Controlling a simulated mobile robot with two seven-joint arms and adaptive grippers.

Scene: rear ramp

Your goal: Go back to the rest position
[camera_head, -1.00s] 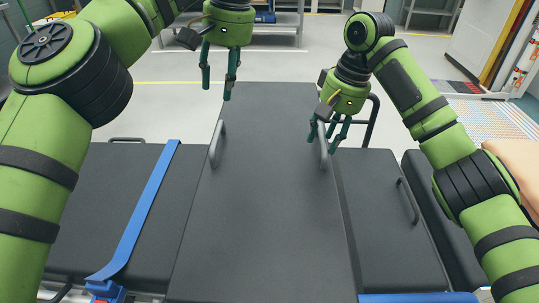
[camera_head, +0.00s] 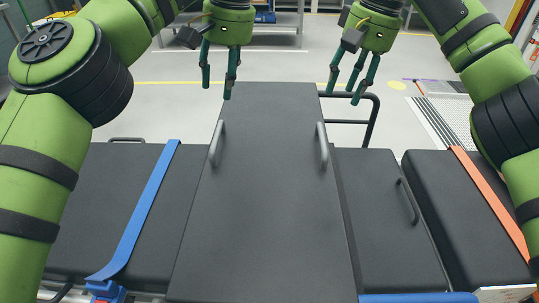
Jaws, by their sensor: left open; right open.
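My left gripper (camera_head: 218,75) hangs fingers-down with its fingers apart, empty, above the far left end of the dark grey ramp board (camera_head: 270,220). My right gripper (camera_head: 350,80) is open and empty, above and beyond the board's far right corner. The board has two grey handles, a left handle (camera_head: 217,143) and a right handle (camera_head: 322,146). Both grippers are clear of these handles.
Black padded surfaces lie on both sides, with a blue strap (camera_head: 145,210) on the left and an orange strap (camera_head: 490,197) on the right. A dark tubular rail (camera_head: 372,120) stands behind the board. Pale open floor (camera_head: 300,68) lies beyond.

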